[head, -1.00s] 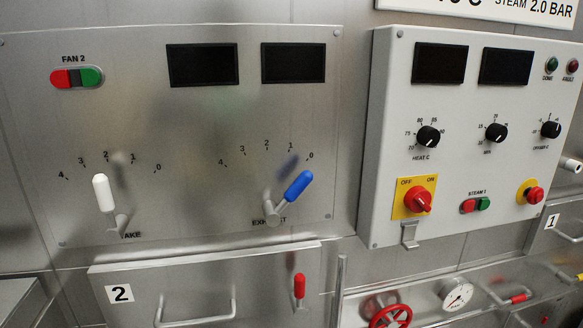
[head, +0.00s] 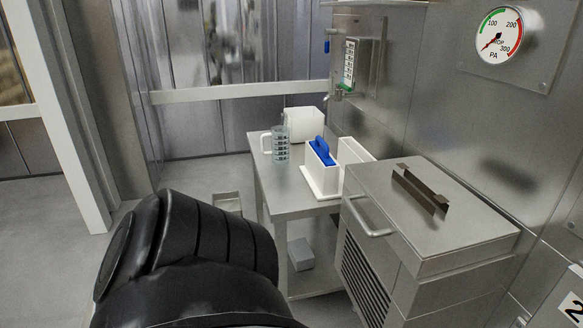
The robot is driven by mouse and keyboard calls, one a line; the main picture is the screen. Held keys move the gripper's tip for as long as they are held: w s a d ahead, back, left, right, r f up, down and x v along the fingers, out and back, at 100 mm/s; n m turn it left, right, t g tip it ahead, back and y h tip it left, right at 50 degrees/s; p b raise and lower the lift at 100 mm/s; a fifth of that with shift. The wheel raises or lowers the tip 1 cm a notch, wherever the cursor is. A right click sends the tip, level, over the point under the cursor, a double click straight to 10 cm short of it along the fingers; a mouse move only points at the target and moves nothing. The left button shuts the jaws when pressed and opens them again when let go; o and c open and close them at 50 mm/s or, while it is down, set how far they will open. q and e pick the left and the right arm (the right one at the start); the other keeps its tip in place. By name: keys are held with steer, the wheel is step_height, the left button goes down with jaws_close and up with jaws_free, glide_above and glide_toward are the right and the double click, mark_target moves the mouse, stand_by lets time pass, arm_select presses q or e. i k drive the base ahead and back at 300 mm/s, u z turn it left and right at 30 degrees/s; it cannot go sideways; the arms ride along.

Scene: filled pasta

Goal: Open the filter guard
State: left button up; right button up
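A steel cabinet (head: 425,240) stands against the wall at the right in the head view. Its front has a louvred panel (head: 365,278), which looks closed and may be the filter guard; no label shows to confirm this. A bar handle (head: 370,218) is on the front above the louvres. A raised dark bracket (head: 420,188) sits on the cabinet's flat top. The cabinet's lower part is cut off by the frame. A black arm link of mine fills the lower left, left of the cabinet. Neither gripper is in view.
Left of the cabinet is a steel table (head: 290,199) with a measuring jug (head: 280,146), a white container (head: 306,124) and a white holder (head: 322,178) with a blue-handled item (head: 322,151). A pressure gauge (head: 497,37) hangs above. Floor (head: 50,240) at left is open.

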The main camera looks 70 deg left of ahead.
mark_target(471, 231)
steer(key=u, duration=1.2)
steer(key=k, duration=1.2)
steer(key=u, duration=0.35)
steer(key=i, duration=1.65)
steer(key=z, duration=0.45)
